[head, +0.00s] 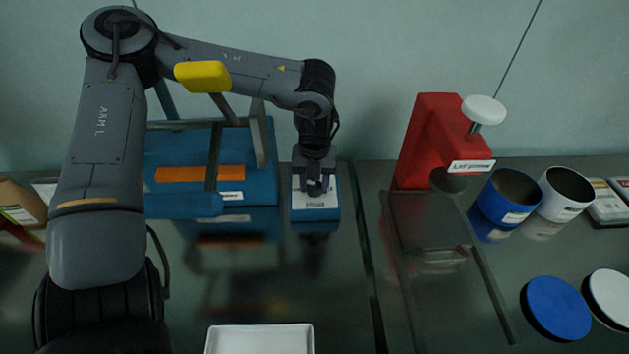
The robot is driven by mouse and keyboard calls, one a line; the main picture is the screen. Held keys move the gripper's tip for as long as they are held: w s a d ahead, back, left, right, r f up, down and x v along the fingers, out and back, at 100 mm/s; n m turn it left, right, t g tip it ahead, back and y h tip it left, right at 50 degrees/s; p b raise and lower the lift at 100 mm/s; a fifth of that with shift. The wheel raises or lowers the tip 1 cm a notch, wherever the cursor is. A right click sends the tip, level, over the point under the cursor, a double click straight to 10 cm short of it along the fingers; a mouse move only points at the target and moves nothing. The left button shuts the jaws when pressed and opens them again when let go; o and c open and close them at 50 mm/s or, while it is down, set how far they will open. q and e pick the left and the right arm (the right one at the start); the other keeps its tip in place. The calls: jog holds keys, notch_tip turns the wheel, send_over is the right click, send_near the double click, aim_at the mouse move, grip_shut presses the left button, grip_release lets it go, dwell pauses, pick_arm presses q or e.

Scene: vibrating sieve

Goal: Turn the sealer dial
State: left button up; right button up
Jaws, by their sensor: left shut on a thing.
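A blue sealer machine (259,205) with an orange strip (199,174) and a yellow-handled lever (203,76) stands at the back of the steel bench. A smaller blue box with a white labelled top (317,204) is at its right end. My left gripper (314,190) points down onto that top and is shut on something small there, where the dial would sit. The dial itself is mostly hidden by the fingers, so its angle cannot be read. My right gripper is not in view.
A red press (418,140) with a white knob stands right of the box. Further right are a blue cup (490,207), a white cup (558,208), a blue lid (558,307) and a white lid (610,295). A white tray (259,328) lies in front. The bench between is clear.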

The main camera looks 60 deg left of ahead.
aim_at(314, 184)
pick_arm(q)
jog(key=m+p, duration=0.1)
jog(key=m, duration=0.2)
jog(key=shift+r, duration=0.15)
jog(key=m, duration=0.3)
jog(key=shift+m+p, duration=0.35)
jog(key=shift+m, duration=0.05)
jog(key=m, duration=0.4)
jog(key=shift+m, duration=0.3)
jog(key=shift+m+p, duration=0.4)
jog(key=shift+m, duration=1.1)
jog(key=o, duration=1)
jog(key=shift+o, duration=0.2)
notch_tip(314, 184, up, 11)
jog(key=p, duration=0.3)
jog(key=shift+f, duration=0.2)
